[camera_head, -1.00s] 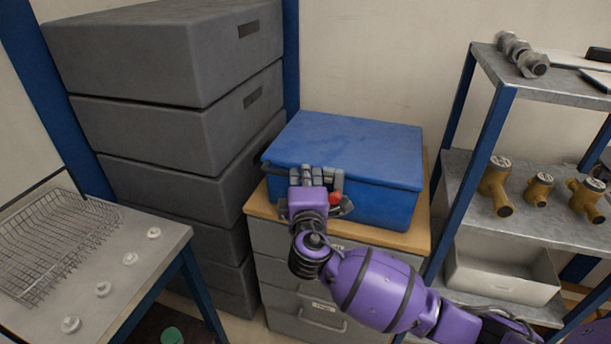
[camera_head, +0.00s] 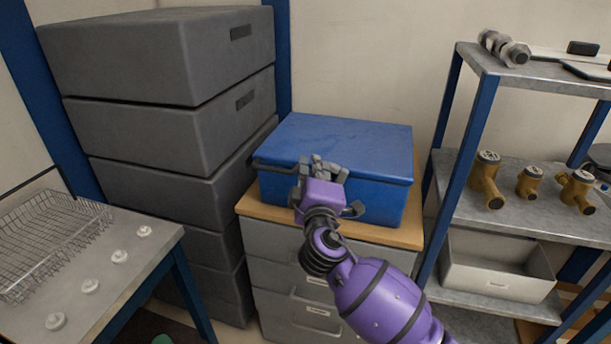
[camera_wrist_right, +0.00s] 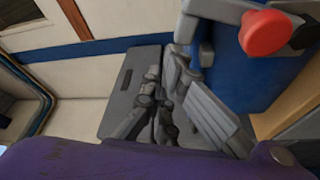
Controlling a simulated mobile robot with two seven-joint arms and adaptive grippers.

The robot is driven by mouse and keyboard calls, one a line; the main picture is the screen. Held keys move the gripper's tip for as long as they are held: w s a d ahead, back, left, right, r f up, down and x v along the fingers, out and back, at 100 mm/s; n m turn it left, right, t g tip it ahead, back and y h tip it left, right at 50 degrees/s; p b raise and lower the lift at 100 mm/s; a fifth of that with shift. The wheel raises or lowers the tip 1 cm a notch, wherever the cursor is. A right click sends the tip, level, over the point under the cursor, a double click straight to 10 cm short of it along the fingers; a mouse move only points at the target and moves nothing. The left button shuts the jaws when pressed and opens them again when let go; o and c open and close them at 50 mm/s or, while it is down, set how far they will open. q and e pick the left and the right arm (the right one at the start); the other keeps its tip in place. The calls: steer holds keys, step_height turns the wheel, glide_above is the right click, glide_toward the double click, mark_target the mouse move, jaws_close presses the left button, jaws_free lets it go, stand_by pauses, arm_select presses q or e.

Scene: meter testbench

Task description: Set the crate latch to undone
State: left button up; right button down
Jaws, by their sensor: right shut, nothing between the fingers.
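The blue crate (camera_head: 345,140) has its lid down and stands on a wooden-topped cabinet. Its latch shows in the right wrist view as a red knob (camera_wrist_right: 265,32) on a grey fitting, at the upper right against the blue crate side. In the head view my right gripper hides the red knob. My right gripper (camera_head: 323,167) is in front of the crate's front face, shut and empty. In the right wrist view its fingers (camera_wrist_right: 165,108) lie below and left of the knob, apart from it in the picture. My left gripper is not in view.
The cabinet's wooden top (camera_head: 400,236) leaves a narrow ledge around the crate. Stacked grey boxes (camera_head: 165,100) stand close on the left. A metal shelf (camera_head: 545,215) with brass fittings stands on the right. A table (camera_head: 110,275) with a wire rack is at the lower left.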

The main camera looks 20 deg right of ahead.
mark_target(342, 173)
steer(key=s+d+m+b, duration=0.1)
steer(key=m+b, duration=0.1)
steer(key=s+d+m+h+b, duration=0.1)
steer(key=d+m, duration=0.1)
steer(key=s+d+f+m+b, duration=0.1)
steer(key=d+m+b, duration=0.1)
steer(key=shift+s+d+f+t+h+b, duration=0.1)
steer(key=shift+s+d+t+h+b, duration=0.1)
steer(key=shift+t+h+b, duration=0.15)
arm_select(q)
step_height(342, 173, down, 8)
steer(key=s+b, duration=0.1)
steer(key=b, duration=0.1)
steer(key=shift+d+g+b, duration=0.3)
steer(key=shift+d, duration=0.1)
arm_select(e)
steer(key=shift+s+d+f+m+h, duration=0.1)
steer(key=shift+s+d+m+h, duration=0.3)
steer(key=shift+d+m, duration=0.3)
steer(key=shift+s+d+f+m+h, duration=0.1)
steer(key=shift+s+d+m+h, duration=0.3)
steer(key=shift+m, duration=0.4)
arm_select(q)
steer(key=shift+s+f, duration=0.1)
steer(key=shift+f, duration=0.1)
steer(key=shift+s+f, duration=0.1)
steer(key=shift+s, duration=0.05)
arm_select(e)
steer(key=shift+f, duration=0.1)
